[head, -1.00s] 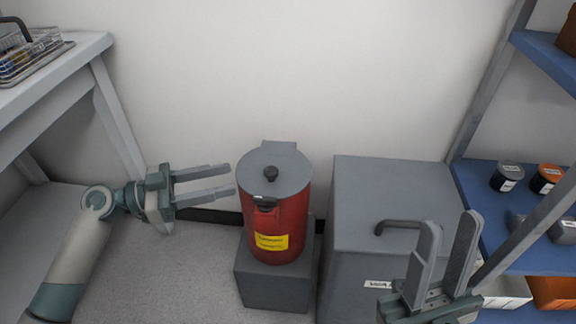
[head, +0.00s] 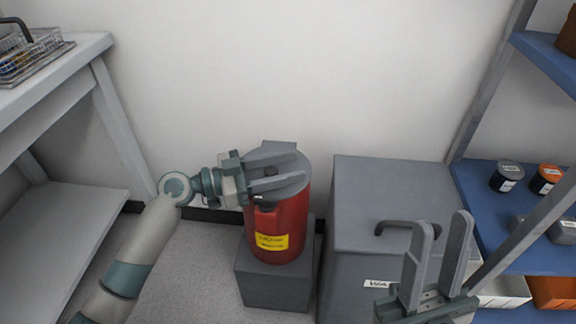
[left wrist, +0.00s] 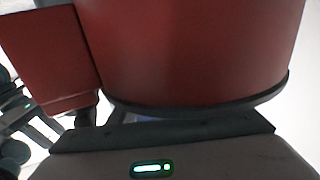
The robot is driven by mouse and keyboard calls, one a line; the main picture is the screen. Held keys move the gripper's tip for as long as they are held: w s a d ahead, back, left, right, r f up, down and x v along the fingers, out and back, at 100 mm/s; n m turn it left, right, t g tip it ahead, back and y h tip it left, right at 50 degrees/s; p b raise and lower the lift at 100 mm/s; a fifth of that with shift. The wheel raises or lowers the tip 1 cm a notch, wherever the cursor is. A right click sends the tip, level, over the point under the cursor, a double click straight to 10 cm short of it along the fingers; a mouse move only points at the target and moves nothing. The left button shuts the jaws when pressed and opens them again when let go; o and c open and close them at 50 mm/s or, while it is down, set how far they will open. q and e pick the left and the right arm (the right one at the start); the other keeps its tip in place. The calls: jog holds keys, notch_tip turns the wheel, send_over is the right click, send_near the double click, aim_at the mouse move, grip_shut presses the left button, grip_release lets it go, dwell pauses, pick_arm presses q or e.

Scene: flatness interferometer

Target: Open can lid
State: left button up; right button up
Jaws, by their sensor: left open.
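The red can (head: 290,225) with a yellow label stands upright on a grey block. Its grey lid (head: 284,170) looks closed. A dark latch or handle (head: 265,205) sits at the lid's front edge. My left gripper (head: 300,166) is open, its two fingers reaching across the lid from the left. The lid's knob cannot be made out among the fingers, and I cannot tell whether they touch it. In the left wrist view, a large red curved surface with a dark rim (left wrist: 200,108) fills the top. My right gripper (head: 443,222) is open and empty at the lower right.
A grey cabinet (head: 390,185) with a dark handle stands close to the can's right. A blue shelf (head: 475,195) with small jars is at the far right. A white table (head: 75,65) with a wire basket is at the left. The wall is behind.

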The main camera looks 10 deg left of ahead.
pick_arm(q)
jog(key=shift+w+d, duration=0.1)
jog(key=shift+d, duration=0.15)
grip_shut()
